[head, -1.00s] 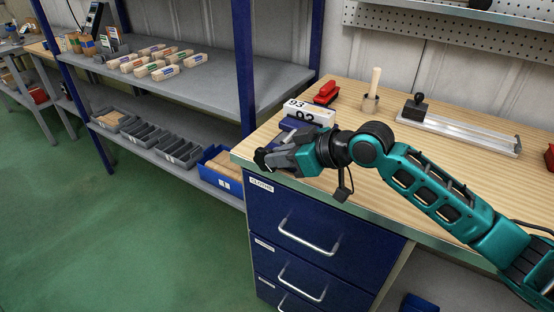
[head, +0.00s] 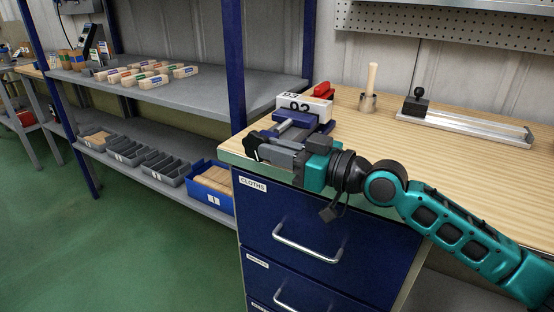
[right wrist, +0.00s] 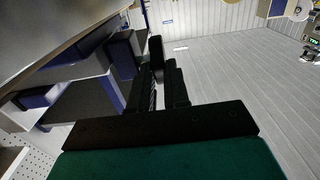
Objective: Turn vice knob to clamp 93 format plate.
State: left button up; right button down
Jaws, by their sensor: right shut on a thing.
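The blue vice (head: 318,128) stands at the front left corner of the wooden workbench, with a metal screw (head: 284,126) facing left. The white plate (head: 304,103) marked 93 sits upright at the vice, against its far side; I cannot tell how tightly it is held. The black vice knob (head: 251,146) sticks out past the bench's left edge. My right gripper (head: 266,150) reaches in from the right, in front of the vice, and is shut on the knob. In the right wrist view its dark fingers (right wrist: 160,85) lie beside the blue vice body (right wrist: 92,45). My left gripper is out of view.
A red object (head: 322,90) lies behind the plate. Drawers (head: 310,235) are below the bench; a shelf (head: 190,85) stands left. The bench's middle is clear.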

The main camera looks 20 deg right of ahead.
dwell(0.4)
jog(key=c, duration=1.1)
grip_release()
